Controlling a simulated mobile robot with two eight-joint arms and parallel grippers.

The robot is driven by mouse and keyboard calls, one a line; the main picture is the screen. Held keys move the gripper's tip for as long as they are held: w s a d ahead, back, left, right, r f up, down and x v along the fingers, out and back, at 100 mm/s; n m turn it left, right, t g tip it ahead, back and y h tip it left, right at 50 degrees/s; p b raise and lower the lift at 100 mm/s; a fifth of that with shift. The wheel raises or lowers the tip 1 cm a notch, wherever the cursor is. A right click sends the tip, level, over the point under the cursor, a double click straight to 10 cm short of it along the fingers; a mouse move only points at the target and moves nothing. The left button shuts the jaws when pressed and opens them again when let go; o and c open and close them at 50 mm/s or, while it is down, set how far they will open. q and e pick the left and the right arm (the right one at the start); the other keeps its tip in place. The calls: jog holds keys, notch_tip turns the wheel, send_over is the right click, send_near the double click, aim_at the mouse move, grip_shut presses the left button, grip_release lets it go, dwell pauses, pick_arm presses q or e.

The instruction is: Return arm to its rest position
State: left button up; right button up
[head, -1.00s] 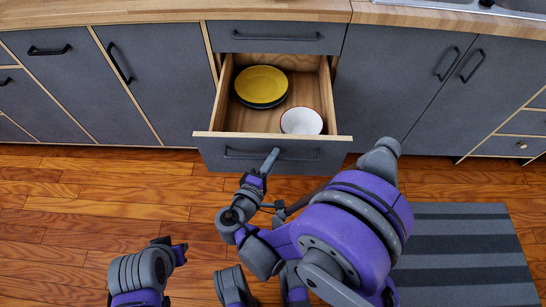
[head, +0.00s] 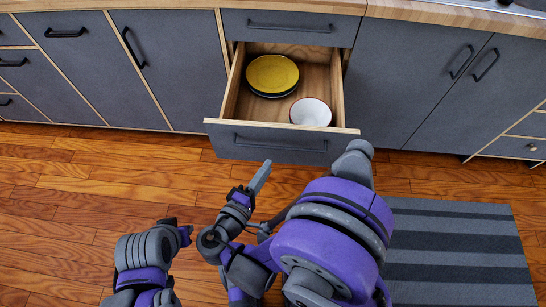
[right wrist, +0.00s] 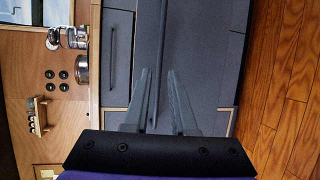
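My right gripper (head: 262,173) is in front of the open drawer (head: 215,126), a little below its handle in the head view and apart from it. In the right wrist view its two fingers (right wrist: 158,78) stand apart with nothing between them. My left arm is at the lower left of the head view, bent close to my body. Its dark end (head: 181,233) is small and partly hidden, so its finger state is unclear.
The drawer holds a yellow plate (head: 272,73) on dark dishware and a white bowl (head: 311,112). Grey cabinets (head: 420,85) line the wall under a wooden counter (head: 420,10). A striped grey mat (head: 455,245) lies at right. The wooden floor (head: 80,190) at left is clear.

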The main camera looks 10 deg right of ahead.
jog(key=shift+s+a+r, duration=0.1)
jog(key=shift+s+a, duration=0.3)
jog(key=shift+s, duration=0.1)
jog(key=shift+d, duration=0.1)
